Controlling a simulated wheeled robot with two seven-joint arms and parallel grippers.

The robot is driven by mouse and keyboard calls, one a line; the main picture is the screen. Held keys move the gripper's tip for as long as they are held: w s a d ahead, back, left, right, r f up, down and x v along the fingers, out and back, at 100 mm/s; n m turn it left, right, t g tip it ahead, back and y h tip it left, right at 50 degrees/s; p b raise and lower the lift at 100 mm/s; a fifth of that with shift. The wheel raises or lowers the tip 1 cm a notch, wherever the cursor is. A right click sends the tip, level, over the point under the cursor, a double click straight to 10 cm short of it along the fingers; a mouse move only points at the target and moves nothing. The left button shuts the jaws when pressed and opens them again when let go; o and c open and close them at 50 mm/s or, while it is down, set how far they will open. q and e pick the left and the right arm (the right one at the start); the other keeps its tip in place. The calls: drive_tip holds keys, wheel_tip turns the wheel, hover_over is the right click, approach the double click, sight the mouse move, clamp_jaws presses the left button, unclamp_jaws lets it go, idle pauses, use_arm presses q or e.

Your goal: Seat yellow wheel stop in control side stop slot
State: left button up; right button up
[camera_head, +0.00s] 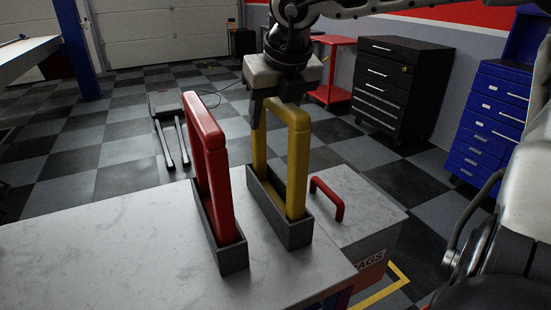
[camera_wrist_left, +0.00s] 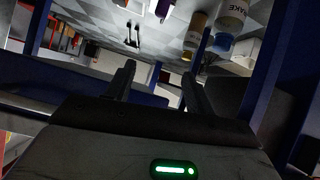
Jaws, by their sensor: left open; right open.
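The yellow wheel stop (camera_head: 298,168), a tall upright loop, stands in the right-hand dark grey slot holder (camera_head: 293,236) on the worktop. Its lower end is hidden by the holder's walls, so I cannot tell how deep it sits. My right gripper (camera_head: 279,103) is open at the top of the yellow stop, its fingers close to the top bar; I cannot tell whether they touch it. My left gripper (camera_wrist_left: 157,82) shows only in the left wrist view, open with nothing between its fingers.
A red wheel stop (camera_head: 212,165) stands in a like holder (camera_head: 234,260) to the left. The pale worktop (camera_head: 110,250) is otherwise clear. A grey-lidded box with a red handle (camera_head: 330,198) is at right. Drawer cabinets (camera_head: 400,80) stand further back.

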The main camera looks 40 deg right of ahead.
drive_tip(key=shift+f+b, duration=0.2)
drive_tip(key=shift+b, duration=0.25)
idle(0.5)
clamp_jaws()
idle(1.1)
drive_tip(key=shift+r, duration=0.1)
